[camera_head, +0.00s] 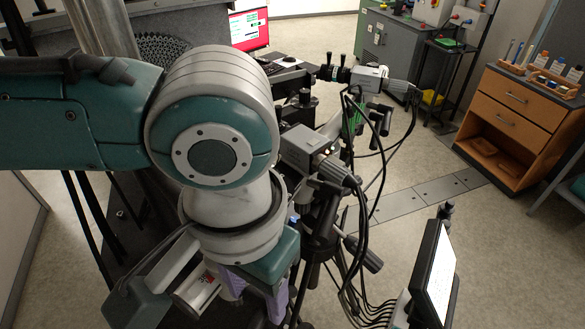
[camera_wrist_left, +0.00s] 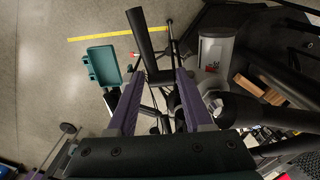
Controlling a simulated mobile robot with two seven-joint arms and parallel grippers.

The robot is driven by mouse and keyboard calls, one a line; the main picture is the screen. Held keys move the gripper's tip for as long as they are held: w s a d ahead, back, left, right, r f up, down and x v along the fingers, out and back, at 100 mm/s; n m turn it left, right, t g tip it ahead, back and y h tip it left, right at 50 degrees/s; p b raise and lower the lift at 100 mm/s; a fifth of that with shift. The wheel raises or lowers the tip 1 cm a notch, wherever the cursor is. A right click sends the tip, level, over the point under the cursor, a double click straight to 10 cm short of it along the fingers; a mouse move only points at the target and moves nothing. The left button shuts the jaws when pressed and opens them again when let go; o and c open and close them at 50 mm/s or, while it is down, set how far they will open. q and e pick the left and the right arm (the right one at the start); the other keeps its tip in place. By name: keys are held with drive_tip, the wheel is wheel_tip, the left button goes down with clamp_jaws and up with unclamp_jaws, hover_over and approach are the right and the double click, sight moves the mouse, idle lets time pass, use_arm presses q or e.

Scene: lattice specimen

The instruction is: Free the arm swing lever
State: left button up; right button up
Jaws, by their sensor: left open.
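My left arm comes in from the left in the head view and hides much of the middle. Its gripper (camera_head: 255,294) points down at the bottom, with purple fingers partly seen. In the left wrist view the gripper (camera_wrist_left: 160,73) is open, its two purple fingers apart. A black bar-like handle (camera_wrist_left: 144,38) shows beyond and between the fingertips; I cannot tell whether it touches them or is the arm swing lever. In the head view a black handle (camera_head: 364,254) sticks out from the dark stand (camera_head: 322,232), right of my gripper. My right gripper is not in view.
Grey camera-like boxes (camera_head: 308,146) with hanging black cables stand right of my arm. A tilted screen (camera_head: 435,272) stands at lower right. A wooden drawer cabinet (camera_head: 515,105) is farther right. A teal tray (camera_wrist_left: 103,65) shows in the wrist view.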

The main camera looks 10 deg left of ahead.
use_arm(q)
drive_tip(key=shift+f, duration=0.4)
clamp_jaws()
